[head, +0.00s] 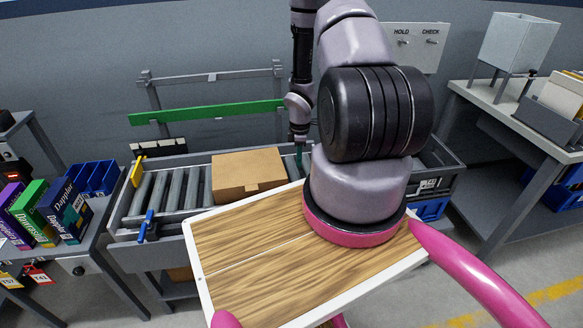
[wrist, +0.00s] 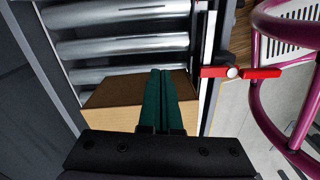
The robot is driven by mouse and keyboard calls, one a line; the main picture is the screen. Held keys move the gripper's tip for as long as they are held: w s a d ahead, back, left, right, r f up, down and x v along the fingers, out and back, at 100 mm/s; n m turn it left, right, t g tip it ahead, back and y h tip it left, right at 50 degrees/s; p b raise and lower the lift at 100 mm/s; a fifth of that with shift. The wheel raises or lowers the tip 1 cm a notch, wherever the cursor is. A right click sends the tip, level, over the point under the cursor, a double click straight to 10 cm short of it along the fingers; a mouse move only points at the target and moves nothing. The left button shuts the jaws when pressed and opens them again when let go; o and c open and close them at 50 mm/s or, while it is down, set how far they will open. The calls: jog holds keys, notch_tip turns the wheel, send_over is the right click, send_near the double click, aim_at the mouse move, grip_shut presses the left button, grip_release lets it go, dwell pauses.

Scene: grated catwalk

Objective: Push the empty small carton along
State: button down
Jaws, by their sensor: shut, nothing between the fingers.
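The small brown carton (head: 248,172) sits closed on the roller conveyor (head: 165,196) in the head view, near the middle of its length. It also shows in the wrist view (wrist: 112,95), partly hidden behind my fingers. My gripper (head: 299,158) points down beside the carton's right end. Its dark green fingers (wrist: 164,78) are together with nothing between them. I cannot tell whether they touch the carton. My arm hides part of the conveyor to the right.
Bare rollers lie left of the carton. A yellow lever (head: 138,171) and a blue lever (head: 149,226) stand at the conveyor's left end. A red lever (wrist: 240,72) shows at the rail in the wrist view. Coloured boxes (head: 45,212) stand on the left bench.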

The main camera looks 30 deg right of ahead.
notch_tip(320, 180, down, 8)
jog(key=shift+s+f, duration=0.1)
jog(key=shift+f, duration=0.1)
jog(key=a, duration=0.1)
jog(key=w+a, duration=0.1)
jog(key=shift+w+a+f, duration=0.2)
jog(key=shift+a+f, duration=0.1)
jog(key=shift+f, duration=0.1)
jog(key=shift+w+a, duration=0.25)
jog(key=shift+a, duration=0.2)
jog(key=shift+w+a, duration=0.1)
